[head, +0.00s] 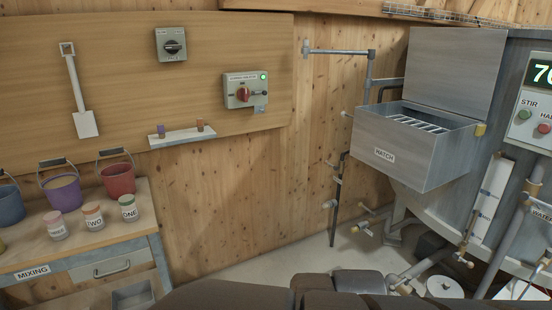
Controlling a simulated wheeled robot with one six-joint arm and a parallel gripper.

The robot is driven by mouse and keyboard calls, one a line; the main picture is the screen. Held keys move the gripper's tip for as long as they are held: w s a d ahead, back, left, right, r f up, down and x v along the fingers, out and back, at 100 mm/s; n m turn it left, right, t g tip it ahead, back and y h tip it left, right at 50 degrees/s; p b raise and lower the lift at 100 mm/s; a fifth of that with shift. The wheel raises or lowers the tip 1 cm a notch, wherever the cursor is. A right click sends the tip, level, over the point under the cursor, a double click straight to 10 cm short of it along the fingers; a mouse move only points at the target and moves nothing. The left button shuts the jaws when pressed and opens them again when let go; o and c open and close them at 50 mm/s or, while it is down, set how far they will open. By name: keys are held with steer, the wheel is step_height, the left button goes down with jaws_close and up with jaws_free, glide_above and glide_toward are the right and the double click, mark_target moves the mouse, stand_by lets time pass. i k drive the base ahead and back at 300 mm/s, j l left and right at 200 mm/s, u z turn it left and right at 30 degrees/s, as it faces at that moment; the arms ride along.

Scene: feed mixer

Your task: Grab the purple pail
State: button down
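The purple pail (63,195) stands upright on the wooden mixing bench (112,218) at the left of the head view. Its dark handle is raised above the rim, and tan contents show inside. It is between a blue pail (10,206) at the left edge and a red pail (118,180) to its right. Dark parts at the bottom of the view look like my own body. My gripper is not seen, so its state does not show.
Several small lidded jars, including one marked TWO (93,217), stand in front of the pails. A drawer (112,268) is under the bench top. A grey hatch box (415,145) and pipes fill the right side. Bare floor (270,268) lies between.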

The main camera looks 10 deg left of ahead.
mark_target(63, 191)
steer(key=u, duration=1.9)
